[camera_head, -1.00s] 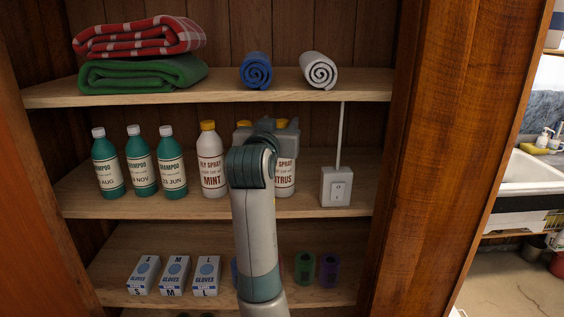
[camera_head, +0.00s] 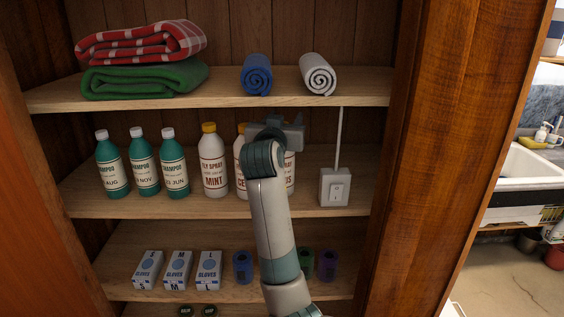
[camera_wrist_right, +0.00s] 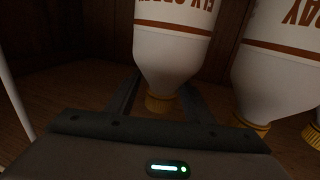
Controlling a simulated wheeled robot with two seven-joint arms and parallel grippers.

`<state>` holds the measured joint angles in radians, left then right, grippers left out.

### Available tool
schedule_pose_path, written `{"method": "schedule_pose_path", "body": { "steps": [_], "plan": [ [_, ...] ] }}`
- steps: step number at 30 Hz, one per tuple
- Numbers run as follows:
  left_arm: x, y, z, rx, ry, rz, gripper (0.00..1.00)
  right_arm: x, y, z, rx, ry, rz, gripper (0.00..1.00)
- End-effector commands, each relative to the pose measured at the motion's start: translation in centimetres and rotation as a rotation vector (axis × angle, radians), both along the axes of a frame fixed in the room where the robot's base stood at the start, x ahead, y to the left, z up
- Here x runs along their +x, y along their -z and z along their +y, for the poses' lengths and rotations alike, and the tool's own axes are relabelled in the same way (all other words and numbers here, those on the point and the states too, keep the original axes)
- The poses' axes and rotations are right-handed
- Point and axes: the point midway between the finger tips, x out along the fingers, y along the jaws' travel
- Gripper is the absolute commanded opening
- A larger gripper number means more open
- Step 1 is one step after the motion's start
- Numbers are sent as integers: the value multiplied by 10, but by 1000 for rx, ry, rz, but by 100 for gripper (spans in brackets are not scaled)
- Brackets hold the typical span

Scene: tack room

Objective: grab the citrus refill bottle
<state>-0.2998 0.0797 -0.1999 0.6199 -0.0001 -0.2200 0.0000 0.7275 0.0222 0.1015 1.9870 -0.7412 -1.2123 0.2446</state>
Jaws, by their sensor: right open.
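The citrus refill bottle (camera_head: 290,174), white with a yellow cap, stands on the middle shelf at the right end of the spray bottles. My arm and gripper hide most of it in the head view. My right gripper (camera_head: 290,128) is at the height of its top. In the right wrist view, which looks upside down, the bottle (camera_wrist_right: 173,48) has its yellow cap and neck between the two open fingers (camera_wrist_right: 158,98). I cannot tell whether either finger touches it. My left gripper is not in view.
A partly hidden spray bottle (camera_head: 240,170) stands close left of the citrus one; it shows in the wrist view (camera_wrist_right: 280,70). The mint bottle (camera_head: 214,165) is farther left. A white switch box (camera_head: 334,187) with a cord stands to the right. The towel shelf (camera_head: 215,97) is above.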

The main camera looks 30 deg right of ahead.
Motion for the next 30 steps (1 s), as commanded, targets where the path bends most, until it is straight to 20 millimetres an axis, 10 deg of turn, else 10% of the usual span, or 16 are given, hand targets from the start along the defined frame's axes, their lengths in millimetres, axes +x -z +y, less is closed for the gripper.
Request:
{"method": "schedule_pose_path", "body": {
  "steps": [9,15,30],
  "plan": [
    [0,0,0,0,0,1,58,0,0,0,0,0,0,45],
    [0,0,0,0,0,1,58,0,0,0,0,0,0,0],
    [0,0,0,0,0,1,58,0,0,0,1,0,-1,0]
  ]
}}
